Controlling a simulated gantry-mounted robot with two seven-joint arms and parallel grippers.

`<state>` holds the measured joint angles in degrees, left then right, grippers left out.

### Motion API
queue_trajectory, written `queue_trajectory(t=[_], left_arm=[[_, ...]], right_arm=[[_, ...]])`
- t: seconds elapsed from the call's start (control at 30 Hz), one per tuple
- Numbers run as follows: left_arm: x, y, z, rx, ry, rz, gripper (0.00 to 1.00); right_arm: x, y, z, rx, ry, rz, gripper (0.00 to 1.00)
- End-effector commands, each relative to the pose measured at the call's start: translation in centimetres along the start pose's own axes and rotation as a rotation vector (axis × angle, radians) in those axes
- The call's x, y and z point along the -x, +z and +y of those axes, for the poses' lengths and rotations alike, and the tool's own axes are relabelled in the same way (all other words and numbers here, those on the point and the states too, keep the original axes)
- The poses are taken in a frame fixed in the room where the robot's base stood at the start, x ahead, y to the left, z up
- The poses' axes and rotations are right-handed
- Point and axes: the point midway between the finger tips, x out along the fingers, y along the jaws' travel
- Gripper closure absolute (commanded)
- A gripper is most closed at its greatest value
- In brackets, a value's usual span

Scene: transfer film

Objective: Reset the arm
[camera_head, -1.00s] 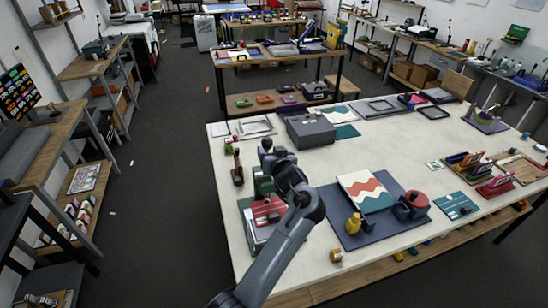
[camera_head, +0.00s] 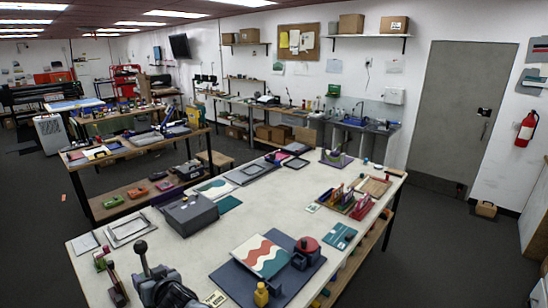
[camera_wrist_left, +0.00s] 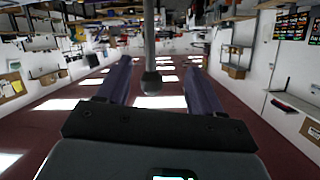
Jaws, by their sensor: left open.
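In the left wrist view my left gripper (camera_wrist_left: 160,85) is open, its two purple-grey fingers wide apart with nothing held between them. That view appears upside down, with the ceiling lights low in the picture. A grey rod with a rounded end shows between the fingers; I cannot tell what it is. The fingertips cannot be made out there. My right gripper is in neither view.
On the worktable lie a grey box (camera_head: 190,214), a dark blue mat (camera_head: 234,281) with a wavy print (camera_head: 261,256), and a yellow bottle (camera_head: 261,294). A wooden-topped table stands behind. Dark floor is open at the right, before a grey door (camera_head: 459,115).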

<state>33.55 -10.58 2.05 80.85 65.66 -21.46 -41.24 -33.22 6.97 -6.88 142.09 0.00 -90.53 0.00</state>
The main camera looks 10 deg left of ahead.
Motion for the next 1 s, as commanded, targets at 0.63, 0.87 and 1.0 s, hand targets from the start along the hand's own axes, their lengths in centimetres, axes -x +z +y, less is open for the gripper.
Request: queue_trajectory(t=[0.63,0.87,1.0], left_arm=[[10.5,25.6,-11.4,-0.466,0.443,-0.237,0.34],[23.9,26.3,-12.2,-0.578,0.807,-0.45,0.34],[28.8,24.2,-12.4,-0.625,0.899,-0.527,0.34]], right_arm=[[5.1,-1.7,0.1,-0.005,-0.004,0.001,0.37],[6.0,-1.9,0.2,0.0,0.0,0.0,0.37],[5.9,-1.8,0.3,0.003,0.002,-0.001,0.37]])
